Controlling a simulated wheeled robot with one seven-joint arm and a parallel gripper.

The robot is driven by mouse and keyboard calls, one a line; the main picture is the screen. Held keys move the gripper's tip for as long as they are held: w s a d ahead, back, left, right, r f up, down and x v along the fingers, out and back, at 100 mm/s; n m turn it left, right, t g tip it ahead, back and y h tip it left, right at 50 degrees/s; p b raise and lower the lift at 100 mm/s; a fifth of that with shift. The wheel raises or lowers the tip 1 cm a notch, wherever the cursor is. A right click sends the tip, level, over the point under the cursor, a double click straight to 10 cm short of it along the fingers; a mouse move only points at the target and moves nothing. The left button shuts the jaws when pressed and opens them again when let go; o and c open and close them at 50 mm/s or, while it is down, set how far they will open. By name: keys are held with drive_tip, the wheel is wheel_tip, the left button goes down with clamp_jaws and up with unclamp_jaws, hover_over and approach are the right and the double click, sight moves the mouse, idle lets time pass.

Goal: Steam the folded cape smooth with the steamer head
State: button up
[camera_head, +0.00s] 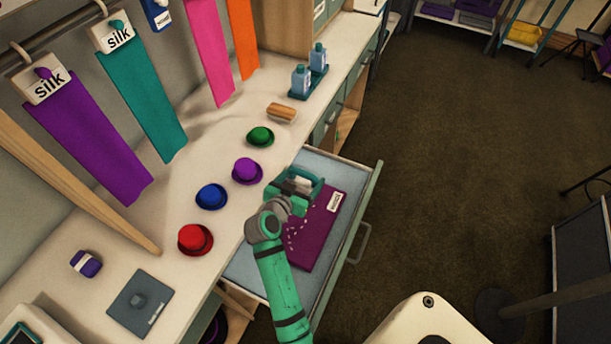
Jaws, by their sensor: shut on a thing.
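The folded cape (325,226) is a flat plum-purple bundle with a small white label, lying in the open drawer (245,270). White specks show on its left part. My gripper (297,192) reaches over the drawer from the front. It is shut on the steamer head (316,187), a teal piece with a looped handle and a pale part, at the cape's upper left end. The gripper and arm hide part of the cape. I cannot tell whether the steamer head touches the cloth.
Red (195,239), blue (211,196), purple (247,171) and green (260,137) small hats line the counter beside the drawer. A brush (281,112) and bottles (300,82) stand farther back. A grey plate (140,303) lies at lower left. Floor right of the drawer is clear.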

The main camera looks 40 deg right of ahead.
drive_tip(key=shift+s+a, duration=0.2)
drive_tip(key=shift+a, duration=0.5)
drive_tip(key=shift+s+a, duration=0.15)
drive_tip(key=shift+a, duration=0.55)
drive_tip(key=shift+s+a, duration=0.45)
drive_tip(key=shift+s, duration=0.05)
drive_tip(key=shift+s+a, duration=0.5)
drive_tip(key=shift+a, duration=0.9)
drive_tip(key=shift+s+a, duration=0.5)
drive_tip(key=shift+a, duration=0.85)
drive_tip(key=shift+s+a, duration=0.5)
drive_tip(key=shift+a, duration=0.9)
drive_tip(key=shift+s+a, duration=0.4)
drive_tip(key=shift+a, duration=0.1)
drive_tip(key=shift+s+a, duration=0.3)
drive_tip(key=shift+a, duration=0.6)
drive_tip(key=shift+s+a, duration=0.25)
drive_tip(key=shift+a, duration=0.6)
drive_tip(key=shift+a, duration=0.1)
drive_tip(key=shift+s, duration=0.15)
